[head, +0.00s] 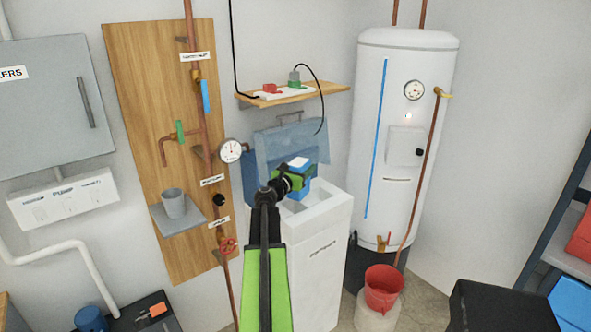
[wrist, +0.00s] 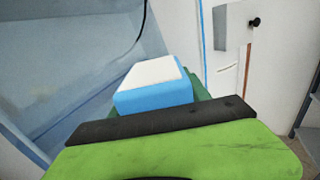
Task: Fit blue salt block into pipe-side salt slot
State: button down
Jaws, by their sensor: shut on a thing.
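My gripper (head: 290,180) is shut on the blue salt block (head: 299,163), a blue block with a white top. The gripper holds it above the open top of the white cabinet (head: 318,262), near the raised blue-grey lid (head: 290,143). In the wrist view the salt block (wrist: 153,85) shows its white top and blue side beyond the dark and green gripper body (wrist: 165,138). The arm and gripper hide part of the opening, and I cannot tell which recess is the pipe-side slot.
Copper pipes with a gauge (head: 230,150) run down a wooden board (head: 150,110) at the left.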

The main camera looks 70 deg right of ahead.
jog(key=s+r+p, duration=0.5)
jog(key=s, duration=0.4)
jog(key=shift+s+a+r, duration=0.15)
jog(key=shift+s+r, duration=0.1)
jog(key=shift+r, duration=0.15)
